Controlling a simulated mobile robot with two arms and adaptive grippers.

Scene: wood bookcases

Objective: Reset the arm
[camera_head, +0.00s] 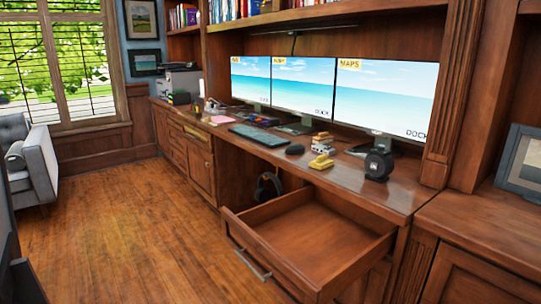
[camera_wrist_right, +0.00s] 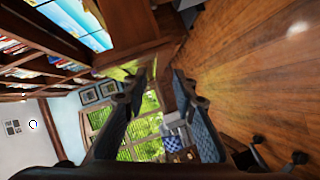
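My right gripper (camera_wrist_right: 164,84) shows in the right wrist view, its two dark fingers apart with nothing between them. It is open and in free air, with the window (camera_wrist_right: 140,128) and the wood floor (camera_wrist_right: 245,70) beyond it. Neither gripper shows in the head view. In that view a desk drawer (camera_head: 318,278) is pulled out, and its visible inside is empty.
The wooden desk (camera_head: 345,180) carries three monitors (camera_head: 375,95), a keyboard (camera_head: 258,136), a mouse (camera_head: 295,149), yellow blocks (camera_head: 321,162) and a black round device (camera_head: 378,165). A grey armchair (camera_head: 38,160) stands at left. The middle floor (camera_head: 130,220) is clear.

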